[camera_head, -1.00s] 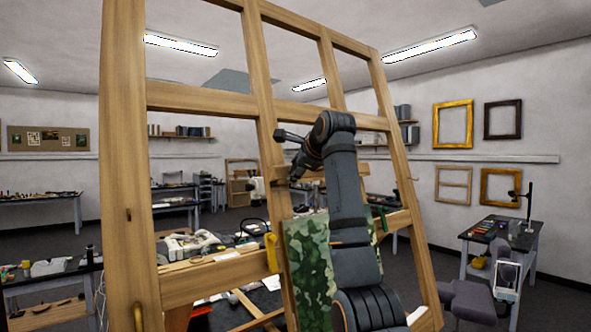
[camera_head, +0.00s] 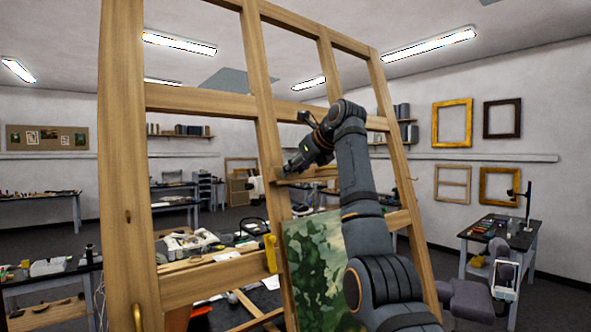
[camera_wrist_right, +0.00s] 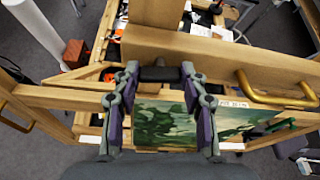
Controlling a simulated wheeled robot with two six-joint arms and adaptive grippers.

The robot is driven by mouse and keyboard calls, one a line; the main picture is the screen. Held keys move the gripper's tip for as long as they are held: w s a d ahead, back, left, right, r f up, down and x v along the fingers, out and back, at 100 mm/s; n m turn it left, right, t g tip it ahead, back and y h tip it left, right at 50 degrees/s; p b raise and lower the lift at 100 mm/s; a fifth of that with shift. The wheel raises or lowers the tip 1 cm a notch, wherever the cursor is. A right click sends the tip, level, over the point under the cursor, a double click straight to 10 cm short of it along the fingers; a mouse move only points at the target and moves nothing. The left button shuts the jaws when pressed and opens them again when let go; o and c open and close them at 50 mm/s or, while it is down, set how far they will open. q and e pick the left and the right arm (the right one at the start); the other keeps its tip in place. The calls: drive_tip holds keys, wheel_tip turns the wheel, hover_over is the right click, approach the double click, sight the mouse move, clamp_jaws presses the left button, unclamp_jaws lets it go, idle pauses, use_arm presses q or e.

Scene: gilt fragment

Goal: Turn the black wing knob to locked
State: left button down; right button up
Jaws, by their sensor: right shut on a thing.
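The black wing knob (camera_wrist_right: 158,74) shows in the right wrist view, on the wooden easel frame just above the green painting. It lies between the two fingertips of my right gripper (camera_wrist_right: 160,69), which is shut on it across its wings. In the head view my right gripper (camera_head: 291,167) is at the middle upright of the easel (camera_head: 262,110), and the knob is hidden there. I cannot read any locked mark or tell the knob's exact angle. My left gripper is not in view.
A green patterned painting (camera_head: 308,262) leans on the easel below my gripper, partly behind my arm. A yellow handle (camera_head: 271,253) sits on the upright. In the wrist view a brass handle (camera_wrist_right: 275,98) is to the right. Cluttered tables stand behind.

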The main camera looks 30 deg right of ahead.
drive_tip(key=shift+m, duration=0.7)
drive_tip(key=shift+y, duration=0.3)
drive_tip(key=o, duration=1.1)
drive_tip(key=shift+d, duration=0.1)
drive_tip(key=shift+o, duration=0.2)
drive_tip(key=shift+s, duration=0.1)
drive_tip(key=shift+r, duration=0.1)
drive_tip(key=a+v, duration=0.1)
drive_tip(key=v, duration=1)
drive_tip(key=shift+s+d+r, duration=0.2)
drive_tip(key=shift+s+d, duration=0.2)
drive_tip(key=shift+d, duration=0.1)
